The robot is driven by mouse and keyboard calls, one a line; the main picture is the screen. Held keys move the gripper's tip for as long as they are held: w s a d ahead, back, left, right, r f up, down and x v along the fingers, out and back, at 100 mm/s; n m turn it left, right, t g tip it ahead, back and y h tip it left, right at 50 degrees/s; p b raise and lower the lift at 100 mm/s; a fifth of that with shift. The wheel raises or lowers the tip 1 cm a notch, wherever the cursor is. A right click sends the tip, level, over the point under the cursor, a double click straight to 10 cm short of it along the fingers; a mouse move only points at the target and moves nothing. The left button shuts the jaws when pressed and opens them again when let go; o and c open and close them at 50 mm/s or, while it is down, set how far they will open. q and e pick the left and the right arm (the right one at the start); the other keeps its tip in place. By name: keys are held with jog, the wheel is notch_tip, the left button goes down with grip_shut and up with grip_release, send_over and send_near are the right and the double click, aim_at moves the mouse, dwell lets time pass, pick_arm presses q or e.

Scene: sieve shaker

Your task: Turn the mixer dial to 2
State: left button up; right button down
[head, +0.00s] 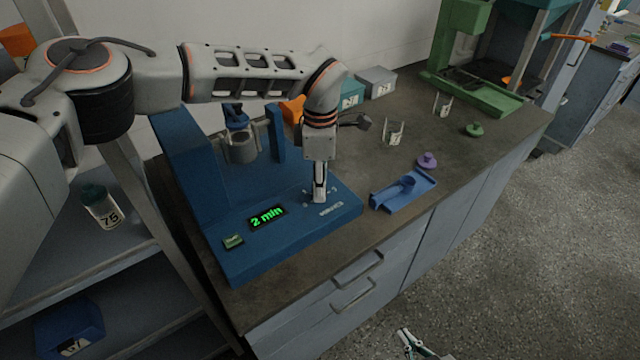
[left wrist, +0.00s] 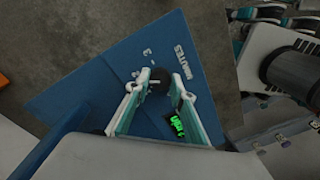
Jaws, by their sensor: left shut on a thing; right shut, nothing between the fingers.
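The blue mixer (head: 222,262) stands on the bench, and its display (head: 267,217) reads "2 min" in green. The dark round mixer dial (left wrist: 159,83) shows between the fingers of my left gripper (left wrist: 162,88) in the left wrist view. In the head view my left gripper (head: 319,194) points down onto the mixer's base and mostly hides the dial. It is shut on the dial. The printed word "MINUTES" and a numeral 3 show near the dial. My right gripper (head: 412,343) is shut and empty at the bottom edge, low in front of the bench.
A grey cup (head: 240,150) sits in the mixer's holder. A blue tray (head: 404,191), a purple knobbed piece (head: 427,160) and clear glass containers (head: 393,133) stand to the right. A green machine (head: 470,95) is at the back right. Shelves with a labelled jar (head: 101,207) are at left.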

pick_arm(q)
jog(key=shift+w+r, duration=0.1)
jog(key=o, duration=1.1)
notch_tip(320, 180, up, 12)
jog(key=shift+w, duration=0.15)
